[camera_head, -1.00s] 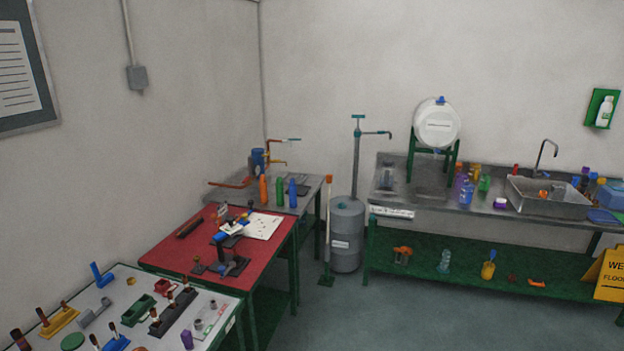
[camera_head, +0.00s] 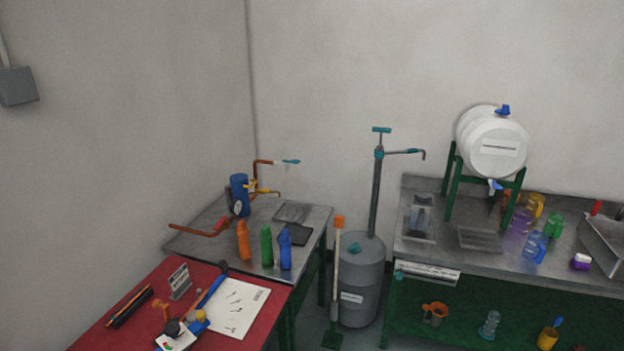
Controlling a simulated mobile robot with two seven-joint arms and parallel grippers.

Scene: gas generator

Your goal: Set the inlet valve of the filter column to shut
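A blue upright cylinder (camera_head: 239,190), which looks like the filter column, stands on the grey metal table in the corner. A round gauge face (camera_head: 238,208) shows low on it. Copper pipework beside it carries a yellow handle (camera_head: 265,193) and, higher up, a teal handle (camera_head: 290,162). A red handle (camera_head: 221,226) sits on the pipe at the column's left front. I cannot tell which handle is the inlet valve, or its setting. Neither of my grippers is in view.
Orange (camera_head: 243,240), green (camera_head: 266,245) and blue (camera_head: 285,249) bottles stand at the grey table's front. A red table (camera_head: 105,325) with tools and paper is nearer. A grey drum (camera_head: 361,275) with a pump stands right. A steel bench (camera_head: 470,238) holds a white barrel (camera_head: 492,142).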

